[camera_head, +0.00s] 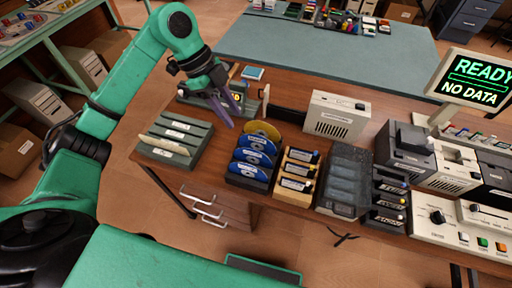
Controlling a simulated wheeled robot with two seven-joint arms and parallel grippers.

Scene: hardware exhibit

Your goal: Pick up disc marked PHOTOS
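A dark rack (246,183) on the wooden bench holds several discs standing in a row. A gold disc (262,130) is at the back, with blue discs (253,157) in front of it. The discs bear small white markings too small to read, so I cannot tell which says PHOTOS. My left gripper (234,120) is above the bench, behind and left of the rack, pointing down. Its fingers look apart with nothing between them, and it appears clear of the discs. My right gripper is not in view.
A grey-green slotted rack (176,138) stands left of the discs. A wooden holder with cartridges (296,178) and a dark bin (345,180) stand right. A beige box (337,116) is behind. A monitor (473,80) reads READY, NO DATA. Bare wood lies around the disc rack's left side.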

